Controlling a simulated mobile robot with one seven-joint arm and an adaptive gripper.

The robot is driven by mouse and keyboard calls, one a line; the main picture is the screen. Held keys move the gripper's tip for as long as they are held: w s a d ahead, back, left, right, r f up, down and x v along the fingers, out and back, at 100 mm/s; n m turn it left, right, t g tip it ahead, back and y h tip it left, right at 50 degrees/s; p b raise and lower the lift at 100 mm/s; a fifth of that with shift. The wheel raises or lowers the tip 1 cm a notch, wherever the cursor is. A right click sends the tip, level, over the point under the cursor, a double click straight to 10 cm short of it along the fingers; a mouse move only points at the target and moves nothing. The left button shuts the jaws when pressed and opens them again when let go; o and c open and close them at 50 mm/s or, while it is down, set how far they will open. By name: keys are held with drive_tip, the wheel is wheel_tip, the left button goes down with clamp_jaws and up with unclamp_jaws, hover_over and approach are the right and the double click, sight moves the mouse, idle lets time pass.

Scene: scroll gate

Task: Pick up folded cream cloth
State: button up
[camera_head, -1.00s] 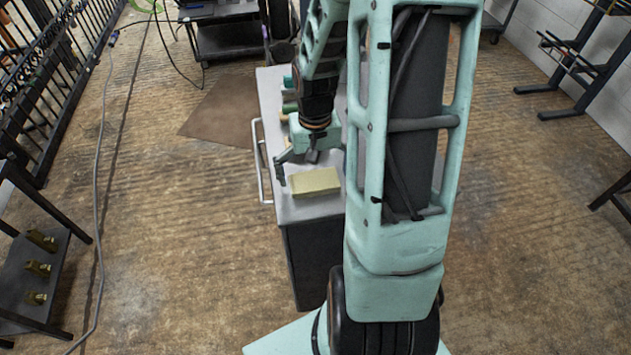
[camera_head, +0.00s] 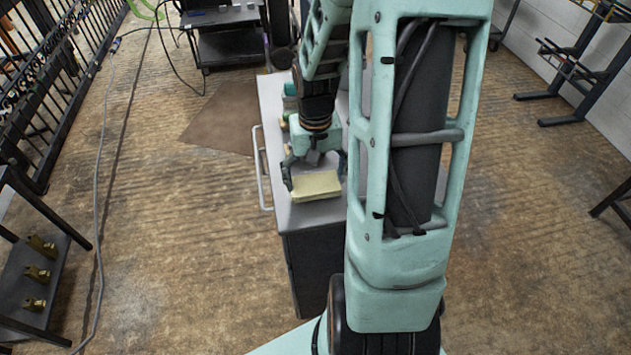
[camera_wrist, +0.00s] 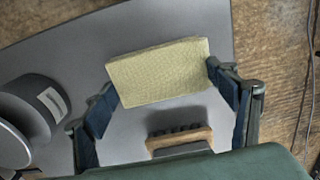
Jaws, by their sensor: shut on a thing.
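The folded cream cloth (camera_head: 316,186) is a pale yellow rectangular block near the front end of the grey cart top (camera_head: 312,214). My gripper (camera_head: 316,178) reaches down over it, with one finger at its left end and one at its right. In the wrist view the cloth (camera_wrist: 160,72) sits between the two dark blue finger pads of my gripper (camera_wrist: 162,92), which meet its left and right ends. The gripper is shut on it. I cannot tell whether the cloth is clear of the cart top.
A wooden-backed brush (camera_wrist: 180,138) and a dark round object with a white label (camera_wrist: 36,106) lie near the cloth on the cart top. A rail handle (camera_head: 262,170) runs along the cart's left side. A dark shelf unit (camera_head: 38,265) stands at the far left.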

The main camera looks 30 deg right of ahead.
drive_tip(key=d+r, duration=0.1)
drive_tip(key=r, duration=0.1)
drive_tip(key=s+d+r, duration=0.1)
drive_tip(key=d+r, duration=0.1)
drive_tip(key=r, duration=0.1)
drive_tip(key=d+r, duration=0.2)
drive_tip(key=shift+s+r, duration=0.2)
drive_tip(key=shift+r, duration=0.15)
drive_tip(key=s+d+r, duration=0.2)
drive_tip(key=d+r, duration=0.2)
drive_tip(key=d, duration=0.4)
drive_tip(key=shift+s+d, duration=0.2)
drive_tip(key=shift+s, duration=0.15)
drive_tip(key=shift+f, duration=0.1)
drive_tip(key=o, duration=0.4)
drive_tip(key=c, duration=0.3)
drive_tip(key=shift+w+r+p, duration=0.15)
drive_tip(key=shift+r+p, duration=0.05)
drive_tip(key=shift+p, duration=0.1)
